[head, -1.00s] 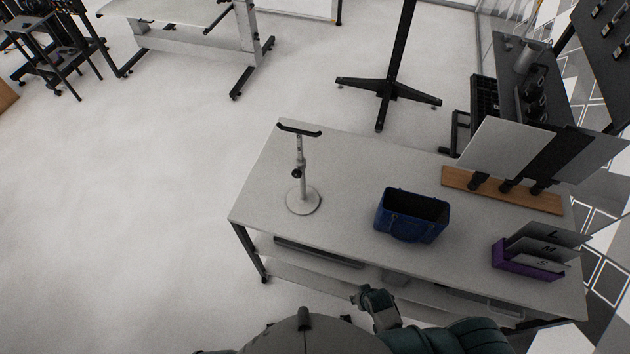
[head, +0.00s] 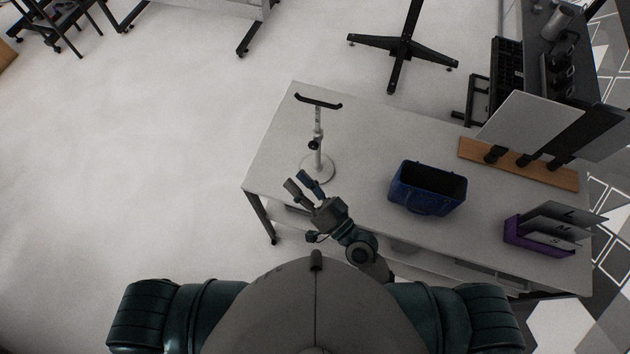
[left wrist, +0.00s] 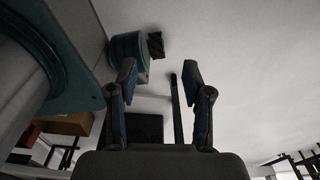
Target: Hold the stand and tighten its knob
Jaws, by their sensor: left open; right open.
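The stand (head: 318,125) is white with a round base and a black crossbar on top. It stands upright near the left end of the table (head: 375,135). Its dark knob (head: 314,145) sticks out partway up the post. My right gripper (head: 299,182) is open and empty, at the table's front edge. In the head view its fingers point toward the stand's base, just below and left of it. My left gripper shows only in the left wrist view (left wrist: 160,76), open, with nothing between its fingers. The stand cannot be made out in that view.
A blue bin (head: 428,187) stands right of the stand. A purple holder (head: 538,236) with lettered cards is at the right end. A wooden rack (head: 515,164) with panels stands at the back right. The tabletop around the stand is clear, and open floor lies to the left.

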